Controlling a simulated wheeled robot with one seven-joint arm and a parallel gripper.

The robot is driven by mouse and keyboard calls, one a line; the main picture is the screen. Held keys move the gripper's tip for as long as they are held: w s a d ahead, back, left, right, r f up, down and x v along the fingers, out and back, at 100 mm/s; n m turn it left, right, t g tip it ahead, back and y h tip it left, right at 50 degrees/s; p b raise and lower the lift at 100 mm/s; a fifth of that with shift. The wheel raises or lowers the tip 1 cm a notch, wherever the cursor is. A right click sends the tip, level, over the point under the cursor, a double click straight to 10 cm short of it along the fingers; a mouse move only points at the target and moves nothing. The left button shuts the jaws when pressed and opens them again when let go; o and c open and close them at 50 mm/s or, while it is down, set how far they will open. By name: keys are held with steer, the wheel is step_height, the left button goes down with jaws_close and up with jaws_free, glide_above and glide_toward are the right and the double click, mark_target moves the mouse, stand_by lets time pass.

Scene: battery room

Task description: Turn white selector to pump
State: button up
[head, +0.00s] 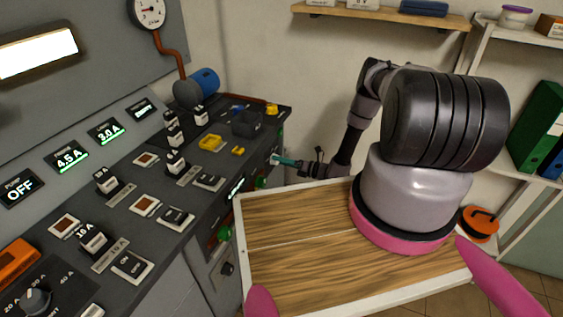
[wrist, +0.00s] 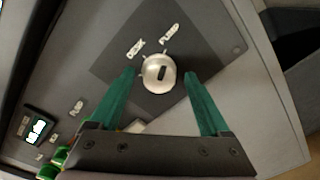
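The white selector (wrist: 158,73) is a round, pale knob with a short dark slot mark, on a dark plate (wrist: 118,72) in the wrist view. The mark stands nearly upright in the picture. In the head view my gripper (head: 285,161) reaches the front face of the console; the selector cannot be made out there.
The grey console (head: 150,235) carries several switches, dials and lit displays. Green knobs (head: 224,233) and a small display (wrist: 37,128) are on its front face. A wooden-topped tray (head: 300,275) lies in front of me. Shelves (head: 400,15) are on the wall behind.

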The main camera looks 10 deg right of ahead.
steer(key=shift+d, duration=0.1)
steer(key=v, duration=1)
steer(key=shift+s+d, duration=0.25)
steer(key=w+r+n+g, duration=0.2)
steer(key=r+n, duration=0.1)
steer(key=r, duration=0.4)
steer(key=w+a+r+n+g+y, duration=0.1)
steer(key=r+n+g, duration=0.25)
steer(key=r, duration=0.25)
steer(key=w+r+n+g, duration=0.2)
steer(key=r+n, duration=0.2)
steer(key=r, duration=0.3)
steer(key=s+a+r+n+g+h, duration=0.15)
steer(key=r+n, duration=0.25)
steer(key=r, duration=0.5)
steer(key=s+a+r+n+g+h, duration=0.15)
steer(key=r+n, duration=0.25)
steer(key=r, duration=0.4)
steer(key=s+r+n+t+h, duration=0.7)
steer(key=s+r+n+h, duration=0.3)
steer(key=s+r, duration=1.5)
steer(key=r+n, duration=0.1)
steer(key=n, duration=0.1)
steer(key=shift+s+d+n, duration=0.2)
steer(key=shift+d+n, duration=0.1)
steer(key=shift+n, duration=0.05)
